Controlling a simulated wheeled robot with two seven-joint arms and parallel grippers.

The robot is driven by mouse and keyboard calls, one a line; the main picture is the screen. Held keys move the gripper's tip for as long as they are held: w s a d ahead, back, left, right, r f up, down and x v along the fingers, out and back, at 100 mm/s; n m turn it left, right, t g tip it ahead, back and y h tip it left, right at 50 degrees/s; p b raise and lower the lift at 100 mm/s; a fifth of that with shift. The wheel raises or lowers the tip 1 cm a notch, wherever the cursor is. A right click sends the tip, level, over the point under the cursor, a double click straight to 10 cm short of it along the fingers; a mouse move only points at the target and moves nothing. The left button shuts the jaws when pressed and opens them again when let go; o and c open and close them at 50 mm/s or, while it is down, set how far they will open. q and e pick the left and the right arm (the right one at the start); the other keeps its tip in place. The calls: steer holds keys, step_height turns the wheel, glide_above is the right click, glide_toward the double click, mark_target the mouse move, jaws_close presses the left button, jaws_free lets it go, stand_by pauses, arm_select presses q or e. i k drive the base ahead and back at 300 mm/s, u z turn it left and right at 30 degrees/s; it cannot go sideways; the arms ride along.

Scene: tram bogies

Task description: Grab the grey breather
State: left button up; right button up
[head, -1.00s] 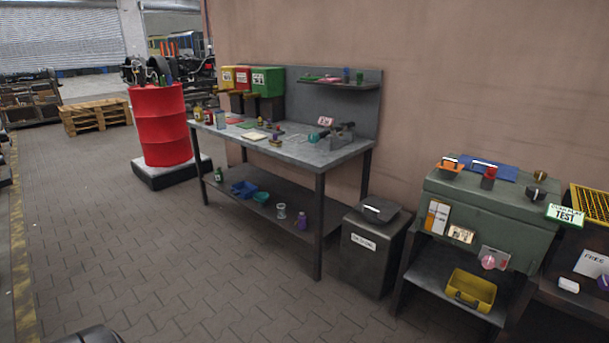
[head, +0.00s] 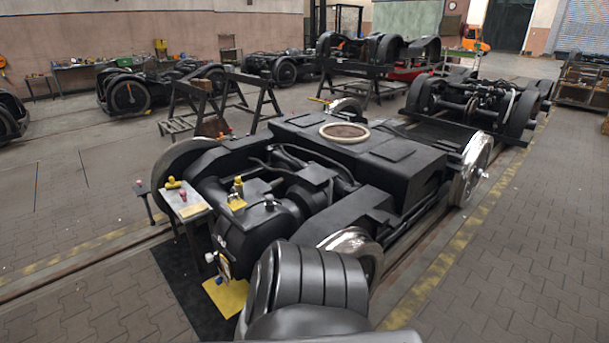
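I cannot make out a grey breather for certain in the head view. A large black tram bogie (head: 390,150) fills the middle, with shiny wheels and a pale round ring (head: 344,133) on top. A yellow fitting (head: 238,188) stands on the bogie's near left part. A small part with pale and dark faces (head: 222,265) is at its near end, too small to identify. Neither of my grippers shows.
A small stand (head: 188,206) left of the bogie carries yellow and pink items. A yellow pad (head: 226,297) lies on a black mat (head: 186,292). Trestles (head: 215,105) and other bogies stand behind. Paved floor (head: 510,235) at right is clear.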

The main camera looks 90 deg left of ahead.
mark_target(269, 198)
steer(key=u, duration=0.9)
steer(key=i, duration=1.7)
steer(key=u, duration=0.8)
